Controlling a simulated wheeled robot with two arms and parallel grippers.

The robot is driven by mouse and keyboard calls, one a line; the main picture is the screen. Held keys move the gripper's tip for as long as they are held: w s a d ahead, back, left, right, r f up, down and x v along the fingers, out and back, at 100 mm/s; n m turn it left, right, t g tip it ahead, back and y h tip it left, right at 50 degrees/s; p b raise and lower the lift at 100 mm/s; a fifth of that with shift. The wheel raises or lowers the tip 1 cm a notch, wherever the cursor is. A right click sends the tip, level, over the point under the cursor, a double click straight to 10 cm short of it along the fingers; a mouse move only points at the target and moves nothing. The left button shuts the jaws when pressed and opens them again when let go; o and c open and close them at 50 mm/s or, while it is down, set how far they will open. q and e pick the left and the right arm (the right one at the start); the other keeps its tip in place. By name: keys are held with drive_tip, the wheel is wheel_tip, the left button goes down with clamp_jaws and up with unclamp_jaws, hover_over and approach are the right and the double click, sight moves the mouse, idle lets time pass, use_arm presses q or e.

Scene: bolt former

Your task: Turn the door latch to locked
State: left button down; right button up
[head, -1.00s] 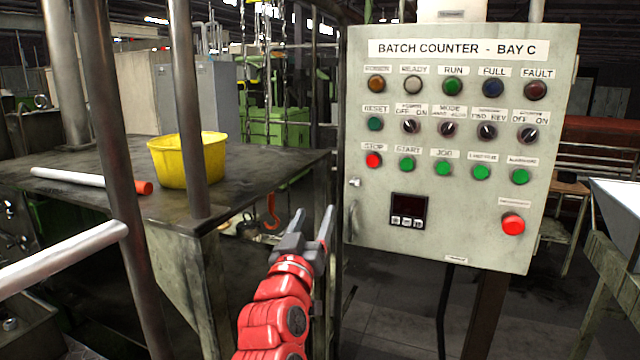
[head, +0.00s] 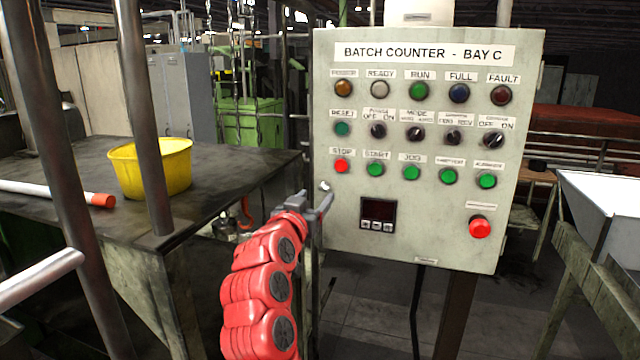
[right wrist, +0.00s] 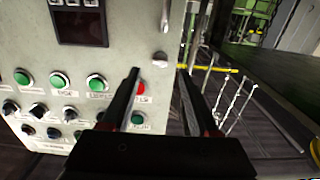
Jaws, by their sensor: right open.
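The grey control cabinet (head: 430,215), labelled "BATCH COUNTER - BAY C", has its door shut. The latch, a slim metal handle (right wrist: 165,14), shows at the top of the right wrist view, on the door near its edge, roughly in line with that edge. A small round metal knob (head: 324,186) sits nearby; it also shows in the right wrist view (right wrist: 160,56). My right gripper (head: 315,204) is open and empty at the cabinet's left edge. In the head view it hides the latch. In the right wrist view its fingertips (right wrist: 157,73) are apart, short of the knob. My left gripper is out of view.
Lamps, buttons and selector switches cover the door, with a red button (head: 480,227) low on the right. At left, a dark table (head: 235,170) holds a yellow bucket (head: 155,168) and a white rod with a red end (head: 103,200). Metal posts stand in front.

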sight(323, 188)
drive_tip(key=shift+p+x, duration=0.45)
drive_tip(key=shift+x, duration=1.7)
drive_tip(key=shift+c, duration=0.3)
clamp_jaws()
